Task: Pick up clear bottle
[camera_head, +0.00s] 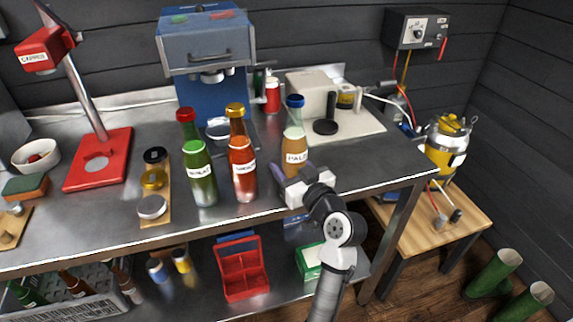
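Three filled bottles stand upright in a row on the steel workbench (110,220). The left one is green with a red cap (200,172). The middle one is orange-red with a yellow cap (242,170). The right one is pale amber with a blue cap and a label that seems to read "PALE" (294,146). My gripper (291,174) is at the foot of the pale bottle, near the bench's front edge. Its fingers look spread apart by the bottle's lower part, which they partly hide. No firm grip shows.
A wooden strip with several jar lids (154,180) lies left of the bottles, beside a red stand (98,160). A blue capping machine (208,45) stands behind. The lower shelf holds a red carrier (242,268) and a bottle crate (65,306).

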